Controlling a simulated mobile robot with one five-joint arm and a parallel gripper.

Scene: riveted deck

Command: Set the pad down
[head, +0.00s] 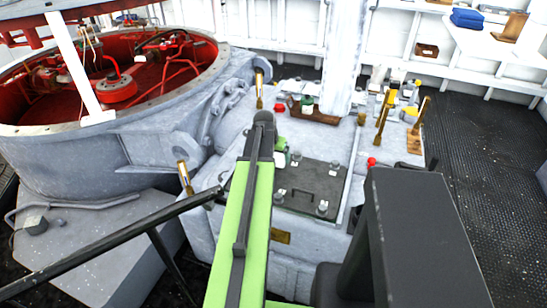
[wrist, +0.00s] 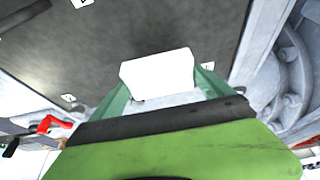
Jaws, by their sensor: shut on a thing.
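In the wrist view, a white block-shaped pad (wrist: 158,72) sits between the two green fingers of my gripper (wrist: 163,82), which is shut on it. Behind it is a dark flat plate (wrist: 170,28) on the grey machine. In the head view, that dark plate (head: 305,190) lies on top of the machine housing, with several bolts on it. My gripper is mostly hidden behind my green arm there; a bit of green shows near the plate's far left edge. I cannot tell whether the pad touches the plate.
Brass-coloured levers (head: 382,125) and a red knob (head: 371,162) stand up on the machine to the right. Another lever (head: 186,178) stands on the left. A large round housing (head: 150,150) with a red interior fills the left. Dark floor (head: 490,150) is clear at the right.

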